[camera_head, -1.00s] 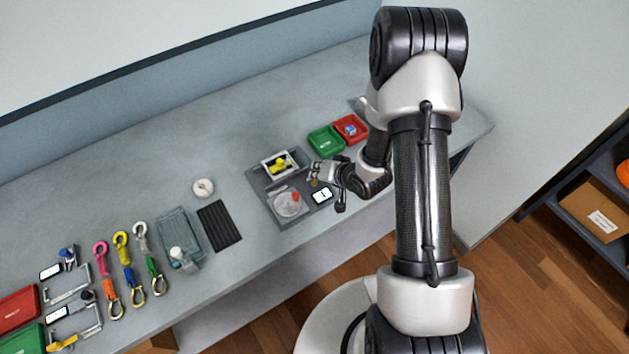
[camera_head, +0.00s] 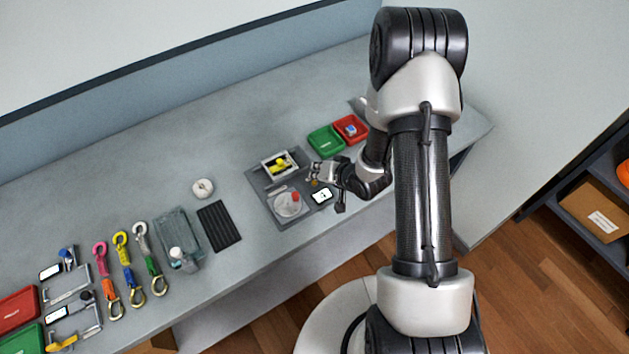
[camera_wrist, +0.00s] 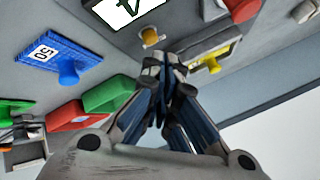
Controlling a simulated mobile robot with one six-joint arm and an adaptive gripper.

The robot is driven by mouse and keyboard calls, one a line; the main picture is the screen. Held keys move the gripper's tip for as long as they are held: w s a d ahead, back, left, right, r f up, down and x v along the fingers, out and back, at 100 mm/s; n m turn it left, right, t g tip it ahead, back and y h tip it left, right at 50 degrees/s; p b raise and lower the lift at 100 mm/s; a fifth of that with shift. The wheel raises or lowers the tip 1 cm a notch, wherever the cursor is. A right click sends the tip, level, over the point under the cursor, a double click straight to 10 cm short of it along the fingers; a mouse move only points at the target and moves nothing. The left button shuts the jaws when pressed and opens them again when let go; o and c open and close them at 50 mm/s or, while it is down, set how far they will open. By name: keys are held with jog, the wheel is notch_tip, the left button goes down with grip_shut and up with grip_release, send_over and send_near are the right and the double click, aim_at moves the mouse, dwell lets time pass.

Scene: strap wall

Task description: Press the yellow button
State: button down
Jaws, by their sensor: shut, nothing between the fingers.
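The yellow button (camera_wrist: 151,36) is a small amber-yellow knob beside the display panel, at the upper middle of the wrist view. In the head view the button (camera_head: 314,183) is a tiny spot just by my fingers. My gripper (camera_wrist: 163,66) is shut and empty. Its fingertips appear just below the button in the wrist picture; I see no clear contact, and the exact gap cannot be told. In the head view my gripper (camera_head: 314,172) is over the right side of the grey station plate (camera_head: 262,181). The white display (camera_head: 321,197) lies close to the button.
A yellow-knobbed piece (camera_head: 282,163) sits in a pale frame beside my fingers. A round dish (camera_head: 287,205) with a red part is on the plate. Green (camera_head: 325,141) and red (camera_head: 359,122) trays stand behind; a blue block (camera_wrist: 62,57) shows in the wrist view.

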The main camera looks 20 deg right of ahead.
aim_at(317, 183)
jog(key=shift+f, duration=0.4)
jog(key=shift+f+b, duration=0.4)
jog(key=shift+b, duration=0.15)
dwell(0.6)
jog(key=shift+r+p, duration=0.65)
jog(key=shift+r, duration=0.2)
jog(key=shift+r+p, duration=2.05)
jog(key=shift+r, duration=0.45)
